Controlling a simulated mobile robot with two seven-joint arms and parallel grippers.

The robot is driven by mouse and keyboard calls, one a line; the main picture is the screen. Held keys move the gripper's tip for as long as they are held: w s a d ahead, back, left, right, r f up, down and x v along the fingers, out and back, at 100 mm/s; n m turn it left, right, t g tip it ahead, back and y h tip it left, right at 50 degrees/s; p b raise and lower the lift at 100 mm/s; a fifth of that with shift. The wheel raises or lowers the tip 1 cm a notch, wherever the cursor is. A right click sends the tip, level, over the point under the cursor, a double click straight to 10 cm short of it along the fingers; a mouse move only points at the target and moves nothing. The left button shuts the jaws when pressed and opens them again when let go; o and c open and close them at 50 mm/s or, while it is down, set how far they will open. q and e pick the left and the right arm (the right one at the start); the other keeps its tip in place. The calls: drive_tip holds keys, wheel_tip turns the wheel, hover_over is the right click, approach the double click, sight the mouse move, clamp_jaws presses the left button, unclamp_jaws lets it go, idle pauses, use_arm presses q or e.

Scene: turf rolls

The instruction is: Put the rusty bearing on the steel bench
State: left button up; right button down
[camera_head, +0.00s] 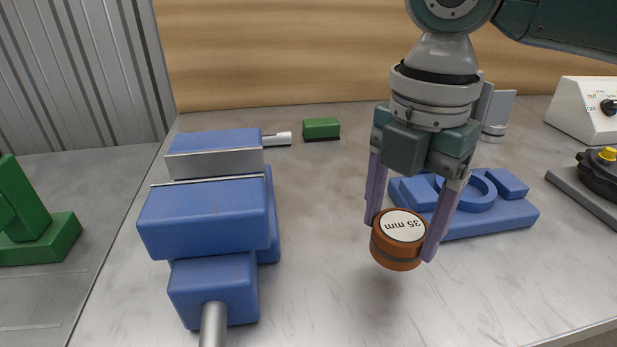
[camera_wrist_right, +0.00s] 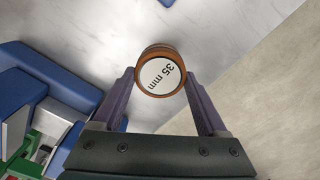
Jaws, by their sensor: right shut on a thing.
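The rusty bearing (camera_head: 396,248) is a short orange-brown cylinder with a dark groove and a white top label reading "35 mm". My right gripper (camera_head: 402,240) points down and is shut on it, one finger on each side. The bearing appears held above the pale marbled worktop. The wrist view shows the bearing (camera_wrist_right: 160,74) between the fingertips of the same gripper (camera_wrist_right: 161,85). A grey metallic surface (camera_head: 35,295), which looks like the steel bench, lies at the far left beside the worktop. My left gripper is not in view.
A blue vise (camera_head: 205,218) stands on the worktop (camera_head: 330,300) between the bearing and the grey surface. A blue fixture (camera_head: 480,222) sits just behind the gripper. A green block (camera_head: 321,127) is at the back. A green object (camera_head: 35,225) stands on the grey surface.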

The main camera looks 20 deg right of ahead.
sight(395, 249)
drive_tip(key=shift+f, duration=2.1)
drive_tip(key=shift+f+b, duration=0.15)
drive_tip(key=shift+b, duration=0.15)
unclamp_jaws()
